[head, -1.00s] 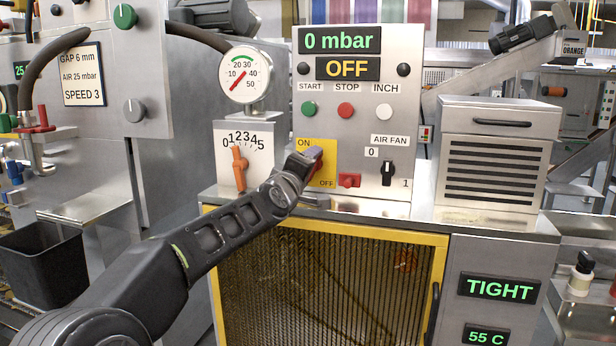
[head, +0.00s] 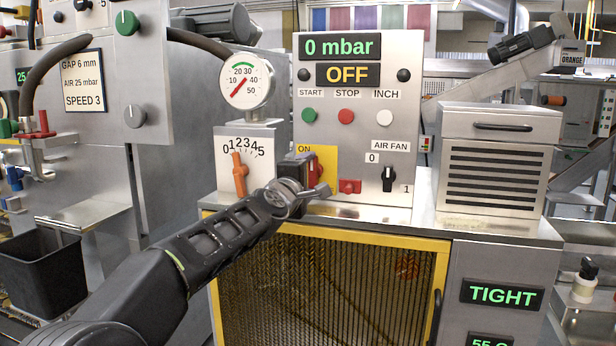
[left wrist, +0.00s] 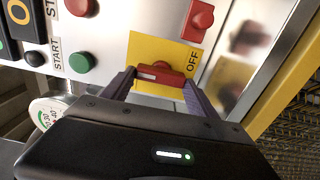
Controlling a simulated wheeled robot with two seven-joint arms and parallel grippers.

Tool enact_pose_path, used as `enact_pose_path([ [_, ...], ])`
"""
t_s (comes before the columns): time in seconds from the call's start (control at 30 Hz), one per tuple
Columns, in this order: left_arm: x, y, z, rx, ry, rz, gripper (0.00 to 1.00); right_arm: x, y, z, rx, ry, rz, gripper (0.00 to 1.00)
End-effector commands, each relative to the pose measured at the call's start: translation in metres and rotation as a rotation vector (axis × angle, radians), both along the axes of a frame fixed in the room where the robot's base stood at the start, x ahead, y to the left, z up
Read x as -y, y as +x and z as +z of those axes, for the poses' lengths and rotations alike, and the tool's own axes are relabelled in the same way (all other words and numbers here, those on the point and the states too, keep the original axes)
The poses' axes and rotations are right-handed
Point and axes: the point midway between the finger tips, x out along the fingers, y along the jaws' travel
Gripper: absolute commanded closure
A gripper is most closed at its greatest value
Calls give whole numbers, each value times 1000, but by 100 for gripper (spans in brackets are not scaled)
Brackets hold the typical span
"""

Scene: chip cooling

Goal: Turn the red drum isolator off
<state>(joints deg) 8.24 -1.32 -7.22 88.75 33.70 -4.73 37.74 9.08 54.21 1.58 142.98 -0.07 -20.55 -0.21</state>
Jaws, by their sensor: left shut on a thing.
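The red drum isolator (head: 315,168) sits on a yellow plate (head: 328,157) marked ON and OFF, low on the grey control panel. My left gripper (head: 308,171) is at it and covers part of the knob and the OFF label in the head view. In the left wrist view the red handle (left wrist: 160,76) lies between the two fingers of my left gripper (left wrist: 160,85), which are shut on it. The handle runs sideways there, with a white mark on its face. The OFF label is beside it; ON is not visible there. My right gripper is in no view.
A small red knob (head: 349,186) and the black air fan switch (head: 388,178) are right of the isolator. An orange lever (head: 239,172) is to its left. Start, stop and inch buttons are above. A yellow-framed mesh guard (head: 330,233) is below.

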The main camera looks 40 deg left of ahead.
Motion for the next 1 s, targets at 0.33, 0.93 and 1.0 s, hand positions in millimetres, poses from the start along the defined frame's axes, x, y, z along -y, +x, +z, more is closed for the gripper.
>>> enact_pose_path([
  [0.33, 0, 0, 0, 1, -3, 1, 14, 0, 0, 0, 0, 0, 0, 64],
  [0.93, 9, -28, 1, 3, -1, 1, 10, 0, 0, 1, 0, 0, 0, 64],
  [1.0, 13, -40, 1, 2, -2, 1, 10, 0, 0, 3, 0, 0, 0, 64],
])
